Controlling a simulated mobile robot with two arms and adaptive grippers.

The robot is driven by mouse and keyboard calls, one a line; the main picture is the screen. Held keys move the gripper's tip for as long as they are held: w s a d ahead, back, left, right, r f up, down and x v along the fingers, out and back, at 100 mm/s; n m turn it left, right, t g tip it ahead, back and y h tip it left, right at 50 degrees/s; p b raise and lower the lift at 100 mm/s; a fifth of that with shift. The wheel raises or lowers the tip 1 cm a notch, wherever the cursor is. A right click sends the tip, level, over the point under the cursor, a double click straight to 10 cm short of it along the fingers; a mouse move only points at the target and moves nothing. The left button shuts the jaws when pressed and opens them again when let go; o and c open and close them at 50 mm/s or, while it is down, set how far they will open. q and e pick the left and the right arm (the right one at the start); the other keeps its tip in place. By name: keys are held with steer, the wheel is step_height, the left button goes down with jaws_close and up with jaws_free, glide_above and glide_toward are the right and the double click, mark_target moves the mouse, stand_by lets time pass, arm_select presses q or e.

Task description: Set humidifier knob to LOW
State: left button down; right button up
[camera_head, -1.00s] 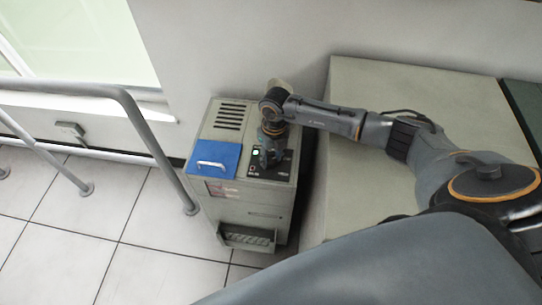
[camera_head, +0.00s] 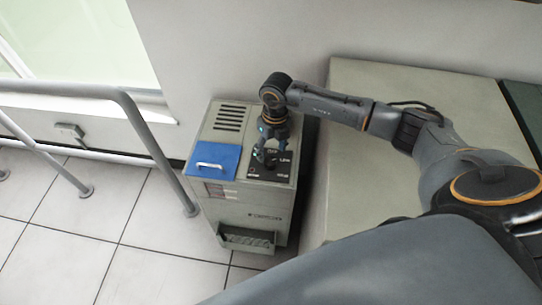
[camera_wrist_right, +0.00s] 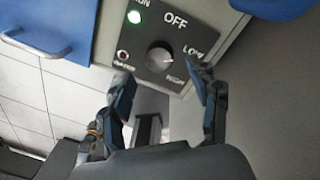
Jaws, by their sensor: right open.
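The humidifier (camera_head: 228,200) is a grey box standing on the floor with a black control panel (camera_head: 285,172) on its top right. In the right wrist view, the round knob (camera_wrist_right: 160,57) sits mid-panel, with OFF above it, LOW at upper right and a partly readable label below right. Where the knob points is not clear. My right gripper (camera_head: 267,156) is over the panel; it also shows in the right wrist view (camera_wrist_right: 161,73), open, with its fingers apart on either side below the knob and nothing held. My left gripper is out of view.
A blue lid with a white handle (camera_head: 220,160) is beside the panel. A grey handrail (camera_head: 150,135) stands left, and a large beige box (camera_head: 350,85) stands close on the right. The wall is behind.

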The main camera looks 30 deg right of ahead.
mark_target(273, 159)
step_height(273, 159, up, 7)
steer(key=shift+d+r, duration=0.2)
steer(key=shift+d, duration=0.05)
stand_by(0.4)
